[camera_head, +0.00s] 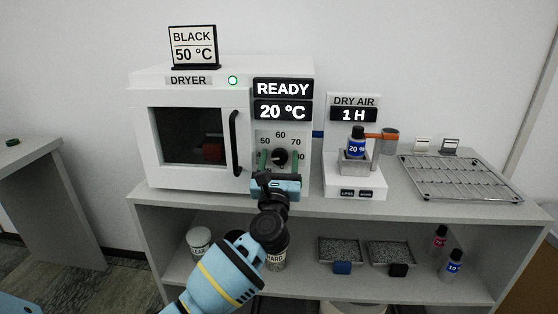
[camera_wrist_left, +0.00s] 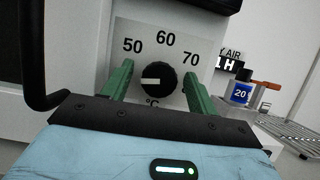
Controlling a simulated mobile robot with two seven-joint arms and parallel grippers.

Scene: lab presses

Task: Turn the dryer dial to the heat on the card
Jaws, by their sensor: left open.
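The card (camera_head: 193,47) on top of the dryer (camera_head: 190,185) reads BLACK 50 °C. The dryer display (camera_head: 283,100) reads READY and 20 °C. The dial is a round black knob (camera_wrist_left: 159,80) with a white mark pointing left, below the 50; its scale reads 50, 60, 70 and, in the head view, 80. My left gripper (camera_head: 278,160) is in front of the dial. Its green fingers (camera_wrist_left: 157,75) are open, one on each side of the knob, with a visible gap in the left wrist view. My right gripper is not in view.
The dryer's black door handle (camera_head: 235,143) is just left of my left gripper. A dry air unit (camera_head: 355,187) holding a blue-labelled bottle (camera_head: 356,146) stands to the right, then a wire rack (camera_head: 460,178). Jars, trays and bottles sit on the shelf below.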

